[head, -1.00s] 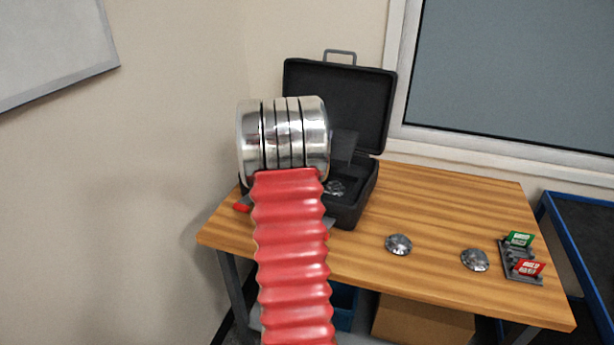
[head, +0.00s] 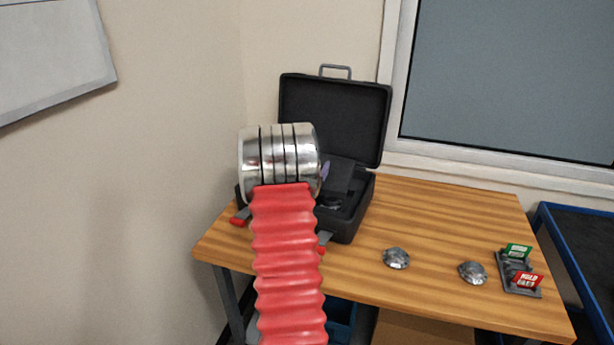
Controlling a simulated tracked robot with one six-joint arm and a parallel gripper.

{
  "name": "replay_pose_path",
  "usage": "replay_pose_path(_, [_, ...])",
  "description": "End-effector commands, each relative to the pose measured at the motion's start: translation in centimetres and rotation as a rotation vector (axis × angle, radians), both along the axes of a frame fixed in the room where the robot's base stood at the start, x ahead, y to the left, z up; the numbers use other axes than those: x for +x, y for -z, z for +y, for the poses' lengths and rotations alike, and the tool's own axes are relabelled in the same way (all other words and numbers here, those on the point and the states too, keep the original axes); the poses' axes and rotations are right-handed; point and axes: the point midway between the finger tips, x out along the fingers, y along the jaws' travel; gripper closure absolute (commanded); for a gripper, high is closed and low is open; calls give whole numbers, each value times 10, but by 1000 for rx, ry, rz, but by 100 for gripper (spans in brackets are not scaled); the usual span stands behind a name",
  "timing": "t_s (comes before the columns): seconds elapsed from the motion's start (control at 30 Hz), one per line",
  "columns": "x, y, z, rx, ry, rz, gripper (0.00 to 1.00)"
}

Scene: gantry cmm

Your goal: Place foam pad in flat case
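The flat case (head: 335,120) is black and stands open at the back left of the table, its lid upright. A silvery round part shows inside its lower half. A dark grey square piece (head: 339,177) shows just right of my metal wrist joint, over the case opening. It may be the foam pad or part of my arm; I cannot tell which. My gripper is hidden behind my own red and metal arm, so its fingers do not show. The left part of the case is hidden too.
Two silvery discs (head: 397,258) (head: 473,272) lie on the wooden table (head: 440,215). A dark rack (head: 519,276) with green and red tags stands at the right. Grey and red pieces (head: 238,220) show partly beside my arm. The table's back right is clear.

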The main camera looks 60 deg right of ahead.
Motion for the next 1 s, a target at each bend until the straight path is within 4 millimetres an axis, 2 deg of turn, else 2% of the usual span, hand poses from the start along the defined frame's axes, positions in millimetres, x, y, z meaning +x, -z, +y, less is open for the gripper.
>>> replay_pose_path(0.17, [-1,3,0,1,1,0,32])
replay_pose_path(0.4, [-1,31,0,2,1,2,32])
replay_pose_path(0.5, [-1,37,0,1,1,0,32])
replay_pose_path(1.0, [-1,42,0,0,2,1,32])
